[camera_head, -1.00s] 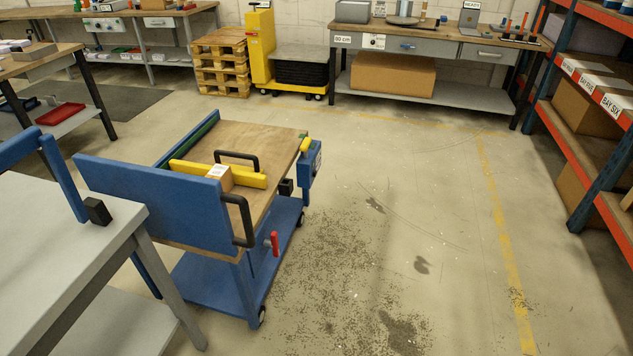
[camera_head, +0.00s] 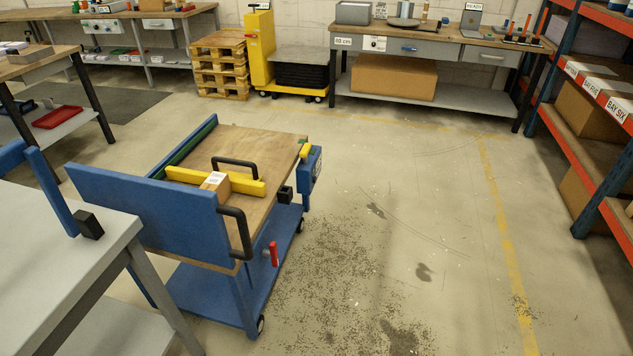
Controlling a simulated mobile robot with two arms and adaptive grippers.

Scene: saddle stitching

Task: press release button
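No release button can be made out for certain. A blue cart (camera_head: 160,213) with a wooden top stands at the left centre. On its top lie a yellow bar (camera_head: 187,175) with a black handle and a small cardboard box (camera_head: 215,182). A blue box with a yellow top part (camera_head: 312,166) sits on its far right corner. A red lever (camera_head: 273,254) shows on its near right side. Neither of my grippers is in the view.
A grey table (camera_head: 60,241) fills the near left, close to the cart. Orange and blue shelving (camera_head: 598,188) stands at the right. A workbench (camera_head: 455,95), yellow pallet truck (camera_head: 260,50) and pallets (camera_head: 220,68) stand at the back. The floor right of the cart is clear.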

